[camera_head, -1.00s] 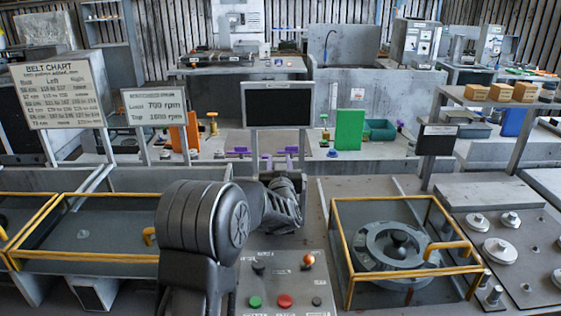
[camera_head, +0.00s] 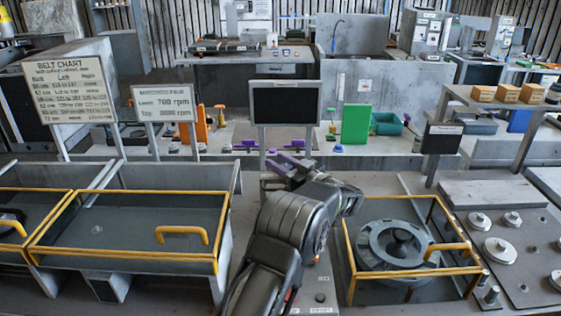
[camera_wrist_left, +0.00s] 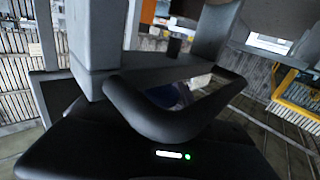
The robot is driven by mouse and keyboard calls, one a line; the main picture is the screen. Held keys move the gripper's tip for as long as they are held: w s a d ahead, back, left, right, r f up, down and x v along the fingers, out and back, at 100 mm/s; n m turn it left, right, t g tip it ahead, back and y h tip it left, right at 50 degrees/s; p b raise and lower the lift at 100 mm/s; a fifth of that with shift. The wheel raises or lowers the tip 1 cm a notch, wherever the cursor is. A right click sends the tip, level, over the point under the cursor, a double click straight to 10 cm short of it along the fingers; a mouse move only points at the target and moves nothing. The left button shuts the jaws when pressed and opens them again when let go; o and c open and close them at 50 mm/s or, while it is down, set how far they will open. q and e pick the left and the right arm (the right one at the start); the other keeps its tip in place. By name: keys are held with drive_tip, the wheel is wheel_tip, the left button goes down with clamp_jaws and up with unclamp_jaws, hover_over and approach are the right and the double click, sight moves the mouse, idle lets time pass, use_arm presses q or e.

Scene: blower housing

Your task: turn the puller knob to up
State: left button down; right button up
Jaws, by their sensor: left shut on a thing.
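My left gripper (camera_head: 284,168) is at the end of the dark arm in the head view, just in front of the post under the dark screen. Its fingers are small there. In the left wrist view, a small black cylinder (camera_wrist_left: 174,47) shows between two grey upright parts above the gripper's black body. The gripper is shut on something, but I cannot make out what. The control panel is mostly behind my arm; only its lower right corner shows, with a small dark knob (camera_head: 320,297). I cannot tell which control is the puller knob. My right gripper is not in view.
A yellow-framed glass guard (camera_head: 352,262) around a round grey housing (camera_head: 375,245) stands right of my arm. A longer yellow-framed cover (camera_head: 120,255) is on the left. The dark screen (camera_head: 285,103) stands behind my gripper. A metal plate with several discs (camera_head: 540,245) is at the right.

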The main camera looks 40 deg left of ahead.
use_arm(q)
drive_tip(key=shift+g, duration=0.3)
drive_tip(key=c, duration=0.9)
unclamp_jaws()
drive_tip(key=shift+c, duration=0.2)
drive_tip(key=shift+r, duration=0.1)
wheel_tip(320, 180, up, 10)
drive_tip(key=b, duration=0.2)
drive_tip(key=shift+s, duration=0.1)
